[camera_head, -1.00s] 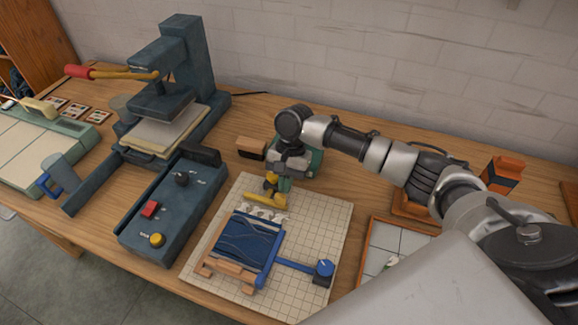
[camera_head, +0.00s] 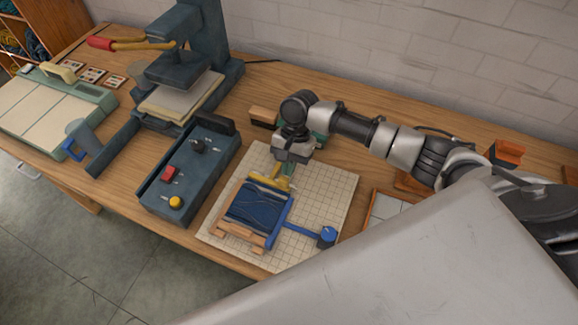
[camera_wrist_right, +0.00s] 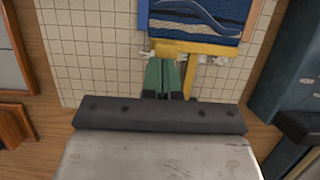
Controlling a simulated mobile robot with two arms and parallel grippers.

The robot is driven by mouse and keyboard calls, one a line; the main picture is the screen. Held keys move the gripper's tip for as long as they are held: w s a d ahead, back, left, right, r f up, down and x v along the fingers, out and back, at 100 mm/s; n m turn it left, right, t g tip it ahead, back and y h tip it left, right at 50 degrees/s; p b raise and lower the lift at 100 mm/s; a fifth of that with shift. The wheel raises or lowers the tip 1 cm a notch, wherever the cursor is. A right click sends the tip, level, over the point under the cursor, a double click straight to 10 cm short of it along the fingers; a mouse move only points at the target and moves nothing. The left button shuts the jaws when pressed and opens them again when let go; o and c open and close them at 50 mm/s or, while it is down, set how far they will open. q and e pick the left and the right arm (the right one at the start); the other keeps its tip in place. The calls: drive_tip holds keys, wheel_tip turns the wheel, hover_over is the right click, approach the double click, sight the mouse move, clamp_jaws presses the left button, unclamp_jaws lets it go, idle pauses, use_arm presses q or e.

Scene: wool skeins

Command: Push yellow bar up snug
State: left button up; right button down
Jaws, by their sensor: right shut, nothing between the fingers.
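The yellow bar (camera_head: 268,183) lies on the gridded board along the far edge of the blue wool piece (camera_head: 256,206), seemingly against it. In the right wrist view the yellow bar (camera_wrist_right: 212,48) also shows, with a yellow stem running back beside my fingers. My right gripper (camera_head: 288,170) is shut and empty, pointing down behind the bar. Its green fingertips (camera_wrist_right: 163,68) are at the bar's outer edge in the wrist view, seemingly touching it. White tufts show by the bar there. My left gripper is not in view.
A tiled tray (camera_head: 388,208) is on the right.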

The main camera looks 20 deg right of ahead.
drive_tip(key=b+v, duration=0.1)
drive_tip(key=v, duration=0.9)
drive_tip(key=w+d+f+b, duration=0.1)
drive_tip(key=w+d+b, duration=0.2)
drive_tip(key=b, duration=0.6)
drive_tip(key=x, duration=1)
drive_tip(key=shift+d, duration=0.25)
drive_tip(key=shift+s+a+r+p, duration=0.25)
drive_tip(key=shift+s+a+p, duration=0.35)
drive_tip(key=shift+s+a, duration=0.75)
drive_tip(key=shift+a, duration=0.1)
drive_tip(key=shift+f, duration=0.1)
